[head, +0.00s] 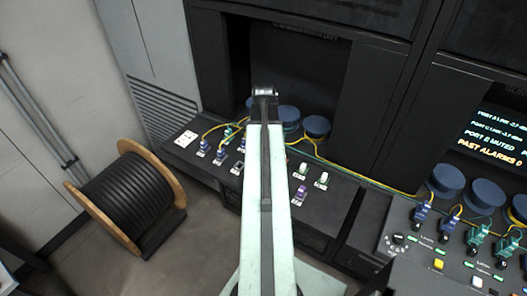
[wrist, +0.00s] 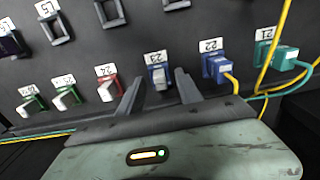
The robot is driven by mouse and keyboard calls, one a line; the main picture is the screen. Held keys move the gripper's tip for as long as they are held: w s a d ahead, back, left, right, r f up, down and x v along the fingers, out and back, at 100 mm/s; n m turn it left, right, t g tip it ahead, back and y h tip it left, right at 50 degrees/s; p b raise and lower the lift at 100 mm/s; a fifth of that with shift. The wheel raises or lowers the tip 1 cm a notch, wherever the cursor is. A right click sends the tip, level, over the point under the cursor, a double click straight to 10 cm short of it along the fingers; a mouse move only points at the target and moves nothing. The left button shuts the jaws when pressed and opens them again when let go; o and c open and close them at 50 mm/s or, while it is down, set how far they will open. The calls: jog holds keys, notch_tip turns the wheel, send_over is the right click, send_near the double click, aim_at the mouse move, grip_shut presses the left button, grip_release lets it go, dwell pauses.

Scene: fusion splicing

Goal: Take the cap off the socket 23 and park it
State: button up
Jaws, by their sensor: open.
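Socket 23 (wrist: 149,68) is a blue socket below its upside-down white label in the wrist view. A pale grey cap (wrist: 160,79) sits in it. My gripper (wrist: 159,86) is open, with one dark finger on each side of the cap. The cap lies between the fingertips, and I cannot tell whether they touch it. In the head view my arm hides the gripper and this socket.
Socket 22 (wrist: 213,66) holds a blue plug with a yellow cable close to the right finger. Capped socket 24 (wrist: 106,90) is close to the left finger. Empty square holders (wrist: 110,12) lie farther up. A cable drum (head: 125,203) stands on the floor.

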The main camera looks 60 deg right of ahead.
dwell(0.5)
grip_shut()
dwell(1.2)
jog(key=shift+r+p, duration=3)
jog(key=shift+r, duration=0.1)
